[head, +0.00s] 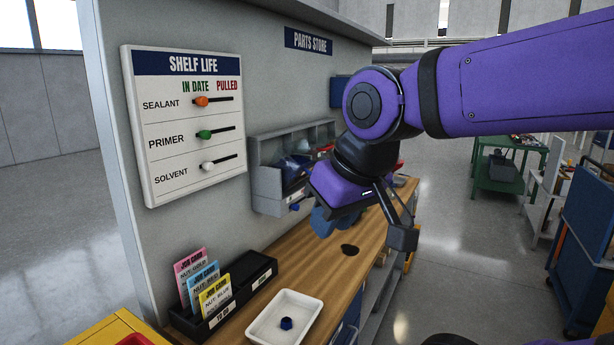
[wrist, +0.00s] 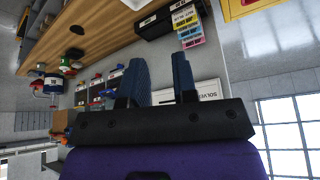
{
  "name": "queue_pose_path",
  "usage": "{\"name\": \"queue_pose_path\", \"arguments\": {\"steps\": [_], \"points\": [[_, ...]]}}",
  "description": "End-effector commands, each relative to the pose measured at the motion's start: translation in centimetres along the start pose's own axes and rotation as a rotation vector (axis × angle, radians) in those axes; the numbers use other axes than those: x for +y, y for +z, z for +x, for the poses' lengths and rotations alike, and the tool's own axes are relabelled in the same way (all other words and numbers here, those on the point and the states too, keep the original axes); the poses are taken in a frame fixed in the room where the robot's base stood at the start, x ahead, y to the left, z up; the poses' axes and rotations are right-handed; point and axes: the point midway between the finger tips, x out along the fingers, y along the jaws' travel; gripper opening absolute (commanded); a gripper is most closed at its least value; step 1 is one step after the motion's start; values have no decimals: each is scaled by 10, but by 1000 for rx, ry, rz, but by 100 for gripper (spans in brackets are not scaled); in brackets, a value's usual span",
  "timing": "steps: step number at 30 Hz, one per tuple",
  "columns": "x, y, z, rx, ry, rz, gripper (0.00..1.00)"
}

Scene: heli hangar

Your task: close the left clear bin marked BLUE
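A grey wall rack (head: 268,182) holds the bins, behind my gripper in the head view. Its left clear bin (head: 293,172) has blue contents and a small label on its front; the lettering is too small to read, and I cannot tell clearly how far it stands open. The rack's bins also show, small and turned over, in the wrist view (wrist: 97,92). My gripper (head: 325,222) hangs to the right of and in front of the rack, above the wooden bench. Its two blue fingers (wrist: 162,80) stand apart with nothing between them.
The wooden bench (head: 300,262) carries a white tray (head: 262,327) with a blue nut (head: 286,323) and a black card holder (head: 262,275) with job cards. The shelf-life board (head: 185,120) hangs on the wall at left. Open floor (head: 455,250) lies right of the bench.

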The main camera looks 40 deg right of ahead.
Motion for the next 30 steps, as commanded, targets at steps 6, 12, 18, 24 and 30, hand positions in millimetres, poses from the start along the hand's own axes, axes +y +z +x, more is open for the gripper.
{"name": "queue_pose_path", "arguments": {"steps": [6,12,18,24,30], "points": [[-9,-14,20,-144,-63,140,0],[-20,-36,48,-328,-176,343,0],[-26,-63,77,-491,-313,554,0],[-24,-94,106,-633,-478,772,0],[-10,-129,136,-749,-671,992,0]]}}
